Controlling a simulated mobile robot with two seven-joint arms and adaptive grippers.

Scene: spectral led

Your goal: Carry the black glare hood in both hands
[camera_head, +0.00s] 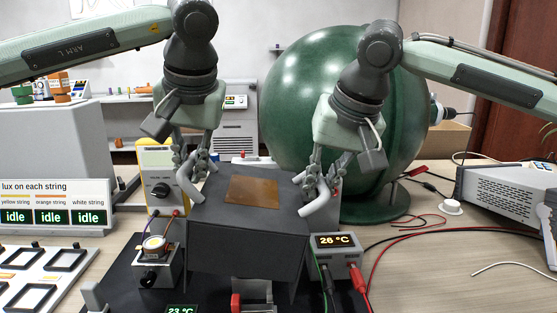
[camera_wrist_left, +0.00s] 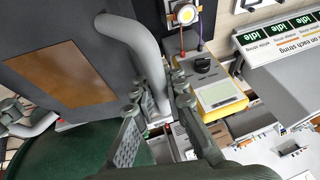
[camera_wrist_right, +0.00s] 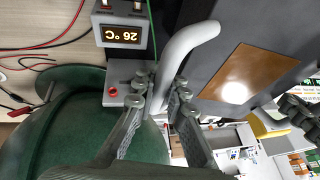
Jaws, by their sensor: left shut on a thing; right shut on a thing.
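The black glare hood (camera_head: 250,228) is a dark box with a copper-brown plate (camera_head: 252,190) on top and a grey bent handle on each side. It sits in the middle of the head view, above the dark base board. My left gripper (camera_head: 194,172) is shut on the left handle (camera_wrist_left: 140,52). My right gripper (camera_head: 318,186) is shut on the right handle (camera_wrist_right: 185,58). The hood looks roughly level. Whether its underside touches anything below is hard to tell.
A large green sphere (camera_head: 325,100) stands close behind. A yellow meter (camera_head: 156,180) and a small dial unit (camera_head: 158,262) are at the left, a 26 °C box (camera_head: 338,262) at the right. Red and black cables cross the right bench. A sign with idle displays (camera_head: 52,205) stands far left.

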